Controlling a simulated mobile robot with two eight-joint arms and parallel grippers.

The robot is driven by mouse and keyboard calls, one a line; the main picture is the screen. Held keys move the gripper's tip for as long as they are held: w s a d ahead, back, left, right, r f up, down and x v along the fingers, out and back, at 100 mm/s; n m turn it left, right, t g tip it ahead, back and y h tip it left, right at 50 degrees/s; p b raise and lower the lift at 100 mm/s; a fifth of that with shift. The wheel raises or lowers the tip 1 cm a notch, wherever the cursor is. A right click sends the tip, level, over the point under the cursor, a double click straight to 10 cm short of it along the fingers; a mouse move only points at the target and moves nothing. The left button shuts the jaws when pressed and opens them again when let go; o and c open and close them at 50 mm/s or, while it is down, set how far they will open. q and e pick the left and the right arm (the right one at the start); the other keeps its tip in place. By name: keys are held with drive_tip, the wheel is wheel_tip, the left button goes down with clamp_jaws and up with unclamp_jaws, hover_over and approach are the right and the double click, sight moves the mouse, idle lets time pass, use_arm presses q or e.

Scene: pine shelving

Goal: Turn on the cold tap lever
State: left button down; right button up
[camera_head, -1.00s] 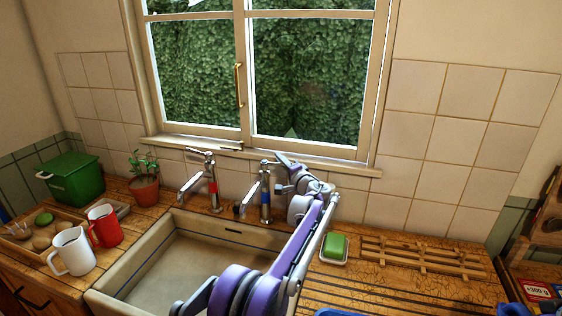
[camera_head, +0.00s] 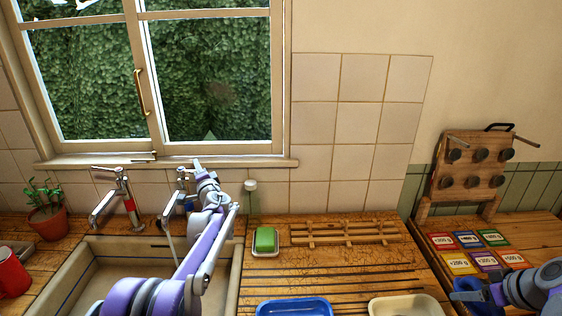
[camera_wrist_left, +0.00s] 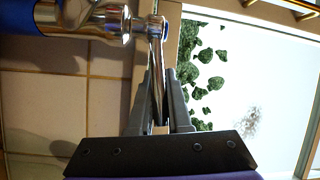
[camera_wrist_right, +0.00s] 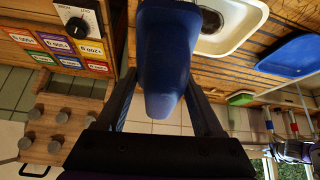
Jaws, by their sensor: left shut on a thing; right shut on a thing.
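The cold tap (camera_head: 181,190), chrome with a blue band, stands behind the sink's right part. Its chrome lever (camera_wrist_left: 158,60) shows in the left wrist view. My left gripper (camera_head: 197,168) is shut on that lever, with a finger on each side. A thin pale streak like running water (camera_head: 170,245) hangs below the spout. The hot tap (camera_head: 128,200), with a red band, stands to the left. My right gripper (camera_wrist_right: 160,95) is shut on a smooth blue object (camera_wrist_right: 160,50), far right in the head view; what it is I cannot tell.
The sink (camera_head: 90,262) is below the taps. A green sponge (camera_head: 265,240) in a dish, a wooden rack (camera_head: 345,233), a blue tray (camera_head: 293,307) and a cream tray (camera_head: 405,305) are on the counter. A wooden peg board (camera_head: 470,170) and coloured cards (camera_head: 470,252) stand right.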

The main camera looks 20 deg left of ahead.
use_arm(q)
drive_tip(key=c, duration=0.9)
unclamp_jaws()
drive_tip(key=shift+o, duration=0.2)
drive_tip(key=b+v, duration=0.1)
drive_tip(key=v, duration=1.1)
use_arm(e)
drive_tip(key=shift+s+f, duration=0.2)
drive_tip(key=shift+f, duration=0.4)
drive_tip(key=shift+s+f, duration=0.15)
drive_tip(key=shift+f, duration=0.45)
